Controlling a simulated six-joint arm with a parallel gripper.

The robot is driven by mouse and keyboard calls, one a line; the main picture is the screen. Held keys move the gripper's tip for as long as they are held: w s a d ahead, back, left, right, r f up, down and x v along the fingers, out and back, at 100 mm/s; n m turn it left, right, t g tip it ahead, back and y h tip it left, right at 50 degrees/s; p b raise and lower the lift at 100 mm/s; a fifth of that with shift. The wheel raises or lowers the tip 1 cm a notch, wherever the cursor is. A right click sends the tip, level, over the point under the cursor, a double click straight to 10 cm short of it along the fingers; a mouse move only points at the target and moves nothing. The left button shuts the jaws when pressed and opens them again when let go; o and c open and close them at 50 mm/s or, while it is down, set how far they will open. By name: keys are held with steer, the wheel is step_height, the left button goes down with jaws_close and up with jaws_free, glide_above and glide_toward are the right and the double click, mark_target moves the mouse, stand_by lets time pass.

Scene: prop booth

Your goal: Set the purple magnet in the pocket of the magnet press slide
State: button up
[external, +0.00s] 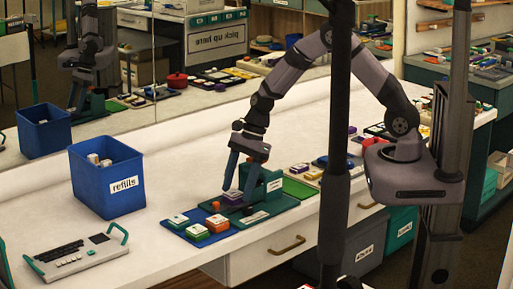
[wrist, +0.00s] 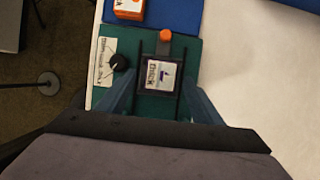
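The purple magnet (external: 232,196) has a white face with a purple mark and lies on the slide of the green magnet press (external: 268,184). In the wrist view the magnet (wrist: 163,76) lies squarely between the slide's dark rails (wrist: 181,62), near the orange end knob (wrist: 165,36). I cannot tell how deep it sits in the pocket. My gripper (external: 237,191) points down over the slide with a finger on either side of the magnet. In the wrist view the fingers of my gripper (wrist: 160,92) are apart, with gaps beside the magnet.
A blue mat (external: 182,236) beside the press holds a green-edged magnet (external: 178,221), another green-edged one (external: 195,232) and an orange one (external: 217,223). More magnets lie right of the press.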

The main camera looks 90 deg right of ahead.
steer(key=shift+r, duration=0.1)
steer(key=v, duration=0.7)
stand_by(0.4)
stand_by(0.3)
steer(key=s+a+r+n+g+h+p, duration=0.15)
steer(key=s+a+n, duration=0.25)
steer(key=s+n, duration=0.85)
steer(key=s+a+n+g+h, duration=0.2)
steer(key=s+a+n, duration=0.2)
steer(key=s+n, duration=0.85)
step_height(320, 180, down, 16)
steer(key=w+n+b, duration=0.2)
steer(key=b, duration=1.4)
steer(key=shift+w+d, duration=0.25)
steer(key=shift+w, duration=0.15)
steer(key=shift+r, duration=0.2)
